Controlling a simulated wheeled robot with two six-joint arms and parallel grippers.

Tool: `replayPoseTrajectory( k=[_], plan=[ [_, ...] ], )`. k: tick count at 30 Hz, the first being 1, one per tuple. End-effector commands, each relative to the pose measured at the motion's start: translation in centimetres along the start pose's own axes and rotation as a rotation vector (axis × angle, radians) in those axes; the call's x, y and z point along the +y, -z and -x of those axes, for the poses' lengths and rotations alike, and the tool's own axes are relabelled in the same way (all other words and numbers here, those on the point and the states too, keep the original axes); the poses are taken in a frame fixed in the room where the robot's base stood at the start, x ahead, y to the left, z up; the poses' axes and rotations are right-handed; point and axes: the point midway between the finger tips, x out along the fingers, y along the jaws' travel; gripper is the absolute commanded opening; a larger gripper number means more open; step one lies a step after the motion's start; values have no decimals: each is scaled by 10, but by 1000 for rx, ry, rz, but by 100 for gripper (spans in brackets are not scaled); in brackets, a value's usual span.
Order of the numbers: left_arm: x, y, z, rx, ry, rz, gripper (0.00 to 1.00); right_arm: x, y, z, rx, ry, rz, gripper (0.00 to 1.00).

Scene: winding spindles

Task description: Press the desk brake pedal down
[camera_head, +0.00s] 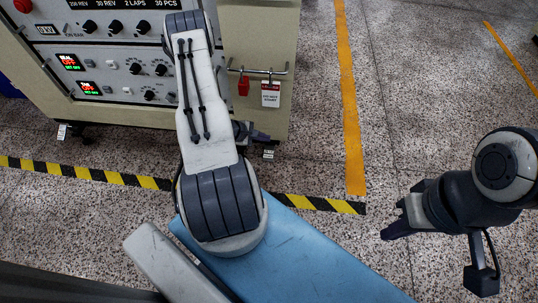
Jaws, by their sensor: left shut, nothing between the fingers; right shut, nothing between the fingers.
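I cannot make out the desk brake pedal; it may be hidden behind my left arm. My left arm rises through the middle of the view in front of the machine cabinet. Only part of my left gripper (259,136) shows, to the right of the arm's white link, low by the cabinet's bottom right. It is shut and empty. My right gripper (392,230) is at the right, over the speckled floor, pointing left. It is shut and empty, clear of the cabinet.
The cabinet (255,111) has knobs, two lit displays (70,62) and a red button (22,5). A red tag (243,86) and a white tag (270,94) hang from its rail (277,71). Striped tape (105,178) and a yellow line (348,100) mark the open floor.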

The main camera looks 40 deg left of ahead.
Motion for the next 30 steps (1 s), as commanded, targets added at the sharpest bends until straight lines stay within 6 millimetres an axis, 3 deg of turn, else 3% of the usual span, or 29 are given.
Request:
replayPoseTrajectory(
  k=[8, 22, 30],
  plan=[
    [-7, 7, -10, 1, 0, -1, 0, 1, -1, -16, 0, 0, 0, 0],
    [-34, 33, -48, -1, 2, -4, 0, 6, -4, -84, 0, 0, 0, 0],
    [-44, 42, -62, -1, 2, -4, 0, 6, -5, -89, 0, 0, 0, 0]
  ],
)
